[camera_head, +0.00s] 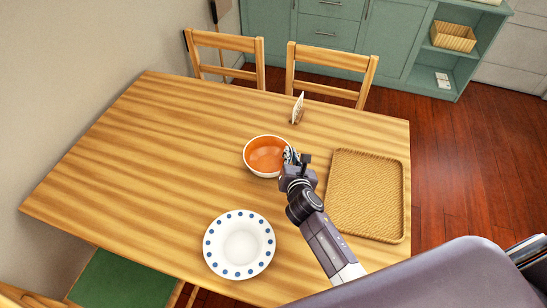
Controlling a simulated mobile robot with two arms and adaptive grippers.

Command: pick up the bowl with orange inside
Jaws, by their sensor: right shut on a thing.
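The bowl with the orange inside (264,157) is white outside and sits upright on the wooden table, near its middle. My right gripper (291,158) is at the bowl's right rim and shut on it. The gripper hides part of that side of the rim. I cannot tell whether the bowl is lifted off the table. My left gripper is not in view.
A white plate with blue dots (239,245) lies nearer on the table (130,160). A woven tray (366,194) lies right of my arm. Chairs (331,66) stand at the far edge. The table's left is clear.

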